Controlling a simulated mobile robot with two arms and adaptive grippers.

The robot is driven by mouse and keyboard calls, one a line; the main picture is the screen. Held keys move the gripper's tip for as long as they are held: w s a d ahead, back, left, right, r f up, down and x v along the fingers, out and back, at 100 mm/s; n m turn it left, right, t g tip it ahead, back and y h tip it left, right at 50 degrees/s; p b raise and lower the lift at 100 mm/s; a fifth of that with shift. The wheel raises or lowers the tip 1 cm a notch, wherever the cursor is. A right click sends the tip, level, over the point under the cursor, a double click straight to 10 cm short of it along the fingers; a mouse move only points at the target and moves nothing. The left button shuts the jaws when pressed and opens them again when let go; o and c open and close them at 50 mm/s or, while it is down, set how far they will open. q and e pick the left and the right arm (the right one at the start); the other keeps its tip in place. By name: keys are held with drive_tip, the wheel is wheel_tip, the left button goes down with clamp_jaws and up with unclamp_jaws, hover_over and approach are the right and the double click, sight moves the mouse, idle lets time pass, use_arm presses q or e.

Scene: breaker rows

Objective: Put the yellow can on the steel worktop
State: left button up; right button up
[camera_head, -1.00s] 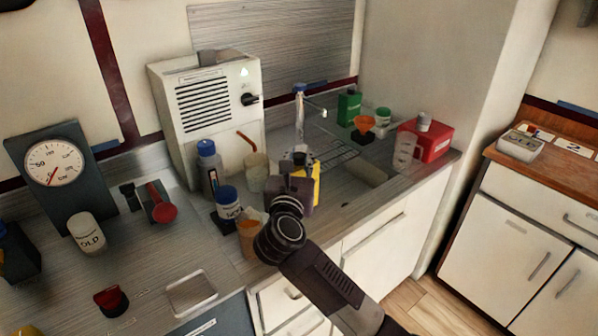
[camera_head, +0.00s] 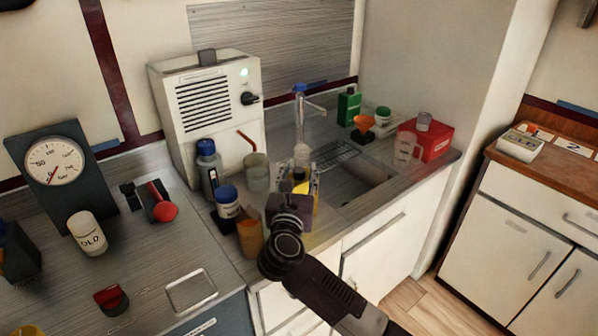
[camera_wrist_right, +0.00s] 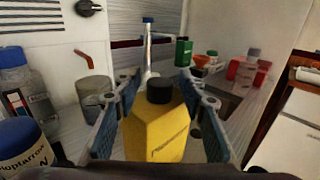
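The yellow can (camera_wrist_right: 158,132), with a black cap, stands upright on the counter left of the sink. In the head view the can (camera_head: 301,187) is mostly hidden by my right gripper. My right gripper (camera_head: 303,178) is level behind it, with one finger on each side of the can. In the right wrist view its fingers (camera_wrist_right: 163,110) are apart, with a visible gap at the right finger. The grey brushed worktop (camera_head: 150,255) lies at the left, in front of a pressure gauge. My left gripper is not in view.
A blue-lidded jar (camera_head: 227,203), an orange beaker (camera_head: 250,238) and a grey cup (camera_head: 256,172) stand close left of the can. The tap (camera_head: 300,125) is behind it and the sink (camera_head: 365,175) right. A white can (camera_head: 87,233) and red-handled switch (camera_head: 160,203) stand on the left worktop.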

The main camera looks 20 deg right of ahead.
drive_tip(key=shift+r, duration=0.1)
drive_tip(key=shift+s+a, duration=0.1)
drive_tip(key=b+v, duration=0.2)
drive_tip(key=v, duration=0.9)
drive_tip(key=shift+s, duration=0.35)
drive_tip(key=shift+a+r, duration=0.1)
